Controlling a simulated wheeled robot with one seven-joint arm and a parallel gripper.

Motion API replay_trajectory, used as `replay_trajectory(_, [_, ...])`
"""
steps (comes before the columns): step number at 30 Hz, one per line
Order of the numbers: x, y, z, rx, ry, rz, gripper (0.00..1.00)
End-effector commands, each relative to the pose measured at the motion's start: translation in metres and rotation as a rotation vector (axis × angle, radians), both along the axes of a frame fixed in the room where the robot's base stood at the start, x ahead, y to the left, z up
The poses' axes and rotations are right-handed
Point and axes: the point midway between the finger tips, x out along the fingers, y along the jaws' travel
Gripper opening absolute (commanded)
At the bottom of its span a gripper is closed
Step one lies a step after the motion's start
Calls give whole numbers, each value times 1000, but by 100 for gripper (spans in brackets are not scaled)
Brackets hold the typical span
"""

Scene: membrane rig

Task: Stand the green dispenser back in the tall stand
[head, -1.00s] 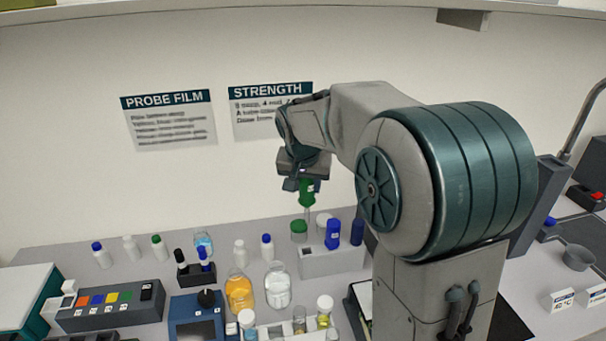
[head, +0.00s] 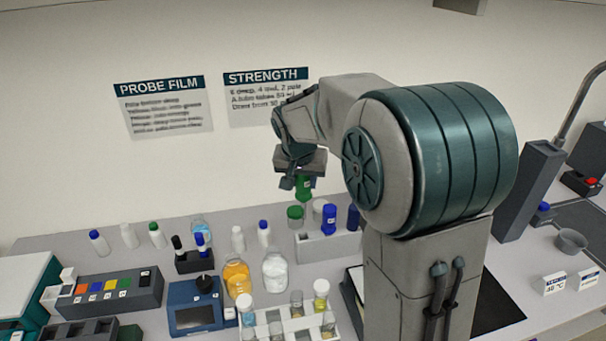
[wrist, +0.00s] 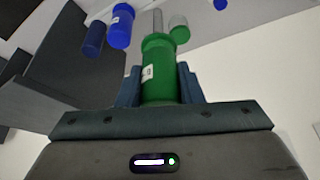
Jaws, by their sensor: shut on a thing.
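My gripper (head: 300,180) is shut on the green dispenser (wrist: 158,72). The dispenser hangs upright, its pale thin tip downward; its green body also shows in the head view (head: 304,188), partly hidden by the jaws. It is above the left end of a light grey block-like stand (head: 330,248), which appears to be the tall stand. A blue dispenser (head: 329,219) and a dark blue one (head: 353,217) stand in it. Whether the tip is over or inside an opening cannot be told.
A green-capped container (head: 295,217) is close beside the held dispenser, with a pale top (head: 318,206) to its right.

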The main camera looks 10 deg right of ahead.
Motion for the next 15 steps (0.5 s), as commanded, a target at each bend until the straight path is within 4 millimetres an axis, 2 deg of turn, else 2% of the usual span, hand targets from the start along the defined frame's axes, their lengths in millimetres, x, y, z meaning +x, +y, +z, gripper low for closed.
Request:
replay_trajectory(8, [0, 0, -8, 0, 0, 0, 6])
replay_trajectory(15, [0, 0, -24, 0, 1, 1, 6])
